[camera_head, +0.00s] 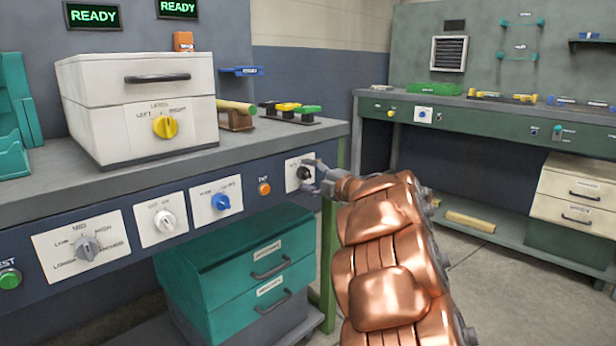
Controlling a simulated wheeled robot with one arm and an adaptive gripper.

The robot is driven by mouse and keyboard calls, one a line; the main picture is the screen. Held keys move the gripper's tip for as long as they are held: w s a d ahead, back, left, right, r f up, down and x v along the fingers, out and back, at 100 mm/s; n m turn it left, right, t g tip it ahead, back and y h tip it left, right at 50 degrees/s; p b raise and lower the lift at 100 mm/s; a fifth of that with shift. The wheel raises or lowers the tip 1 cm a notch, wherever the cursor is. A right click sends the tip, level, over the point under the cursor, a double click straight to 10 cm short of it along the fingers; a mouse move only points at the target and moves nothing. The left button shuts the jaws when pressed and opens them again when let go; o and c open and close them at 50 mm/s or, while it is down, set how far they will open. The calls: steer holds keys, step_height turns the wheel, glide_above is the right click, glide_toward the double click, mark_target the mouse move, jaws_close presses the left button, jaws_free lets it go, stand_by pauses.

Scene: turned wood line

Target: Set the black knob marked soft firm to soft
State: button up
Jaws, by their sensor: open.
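The black knob (304,173) sits on a small white plate (291,170) at the right end of the near bench's front panel. Its marking is too small and too covered to read, and I cannot tell which way it points. My gripper (313,177) is at the knob, its grey fingers open and close beside or around it; I cannot tell whether they touch it. My copper-coloured arm comes in from the lower right. The gripper hides the right part of the plate.
Left along the panel are an orange button (264,189), a blue knob (221,202), a white knob (165,221) and a grey knob (87,247). A teal drawer cabinet (215,249) stands below. A green bench leg (328,262) is close to my arm. Open floor lies right.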

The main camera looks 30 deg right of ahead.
steer(key=v, duration=1.1)
steer(key=shift+s, duration=0.3)
steer(key=shift+d, duration=0.15)
